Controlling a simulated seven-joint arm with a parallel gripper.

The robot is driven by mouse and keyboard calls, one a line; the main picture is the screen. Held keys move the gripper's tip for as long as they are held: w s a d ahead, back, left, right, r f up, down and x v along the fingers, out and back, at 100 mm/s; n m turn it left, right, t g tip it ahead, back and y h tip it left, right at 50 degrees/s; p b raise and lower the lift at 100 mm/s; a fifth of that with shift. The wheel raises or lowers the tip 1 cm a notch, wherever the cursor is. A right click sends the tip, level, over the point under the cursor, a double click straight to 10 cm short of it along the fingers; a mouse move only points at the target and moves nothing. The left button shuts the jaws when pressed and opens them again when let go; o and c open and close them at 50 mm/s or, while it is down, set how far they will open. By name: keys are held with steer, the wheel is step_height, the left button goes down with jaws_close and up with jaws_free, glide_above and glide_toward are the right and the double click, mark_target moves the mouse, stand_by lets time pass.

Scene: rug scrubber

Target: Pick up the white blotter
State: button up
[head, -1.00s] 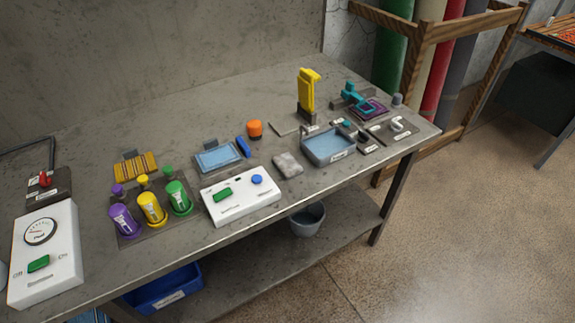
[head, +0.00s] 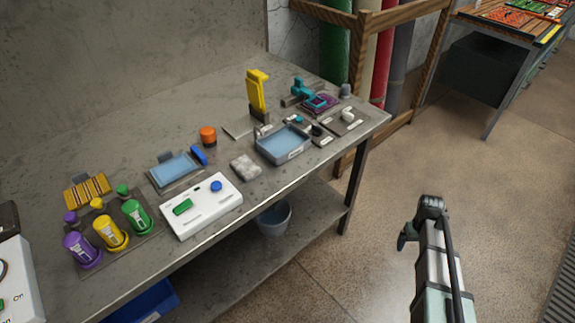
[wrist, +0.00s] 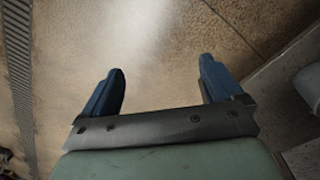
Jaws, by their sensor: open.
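A pale, mottled grey-white pad (head: 245,167) lies flat on the workbench, between the white control box and the blue tray; it looks like the white blotter. A small white object (head: 348,115) on a plate at the bench's right end is also white, and I cannot tell for certain which of the two is the blotter. My gripper (wrist: 160,85) is open and empty, its two blue fingers spread over bare floor in the wrist view. In the head view my arm is at the lower right, off the bench and well apart from both.
The white control box (head: 201,205) with green and blue buttons is left of the pad. The blue tray (head: 283,145) is to its right, and an orange knob (head: 208,136) stands behind. A yellow upright tool (head: 257,92) rises at the back. Open floor lies before the bench.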

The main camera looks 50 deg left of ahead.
steer(key=w+a+r+n+t+y, duration=0.25)
steer(key=a+r+n, duration=0.25)
steer(key=a+r, duration=2.4)
step_height(320, 180, up, 12)
steer(key=n+g+h, duration=0.1)
steer(key=n+g, duration=0.2)
steer(key=n, duration=0.1)
glide_above(248, 168)
step_height(248, 168, down, 14)
steer(key=shift+r, duration=0.2)
steer(key=shift+c, duration=0.2)
steer(key=c, duration=1.1)
